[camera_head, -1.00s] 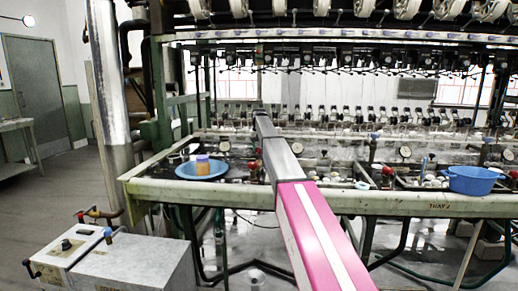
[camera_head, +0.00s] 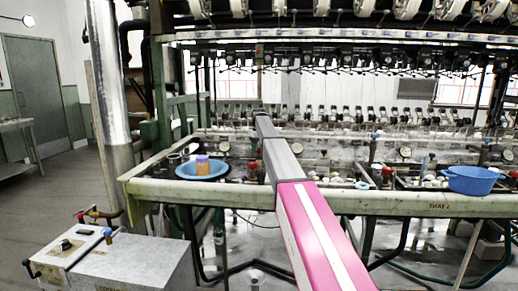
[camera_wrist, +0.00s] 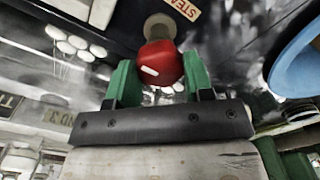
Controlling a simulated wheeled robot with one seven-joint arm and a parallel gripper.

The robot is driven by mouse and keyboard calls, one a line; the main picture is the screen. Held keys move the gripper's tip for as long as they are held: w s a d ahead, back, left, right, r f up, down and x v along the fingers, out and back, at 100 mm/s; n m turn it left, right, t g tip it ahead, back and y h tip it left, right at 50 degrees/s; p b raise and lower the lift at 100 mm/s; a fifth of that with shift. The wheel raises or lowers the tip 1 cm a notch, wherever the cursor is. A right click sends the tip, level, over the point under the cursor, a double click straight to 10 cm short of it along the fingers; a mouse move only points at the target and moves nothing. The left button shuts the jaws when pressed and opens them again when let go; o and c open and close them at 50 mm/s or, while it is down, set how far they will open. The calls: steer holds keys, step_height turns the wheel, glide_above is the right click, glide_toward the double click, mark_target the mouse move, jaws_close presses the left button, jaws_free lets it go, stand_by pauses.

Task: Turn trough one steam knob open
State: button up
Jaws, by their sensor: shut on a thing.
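A red knob (camera_wrist: 160,62) with a small white mark on its face sits on a round metal stem in the wrist view. My gripper (camera_wrist: 158,75) has its two green fingers on either side of the knob and is shut on it. A label reading "STEA", cut off by the frame edge (camera_wrist: 185,7), is beside the stem. In the head view my pink and grey arm reaches forward over the basin bench (camera_head: 150,188); the gripper and the held knob are hidden there.
A blue basin (camera_head: 472,181) stands at the right. A grey box with valves (camera_head: 135,265) is at the lower left. Reeling machinery spans the back; open floor shows at far left.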

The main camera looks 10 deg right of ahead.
mark_target(259, 148)
steer(key=o, duration=0.9)
steer(key=shift+r, duration=0.1)
step_height(259, 148, up, 11)
steer(key=shift+f, duration=0.2)
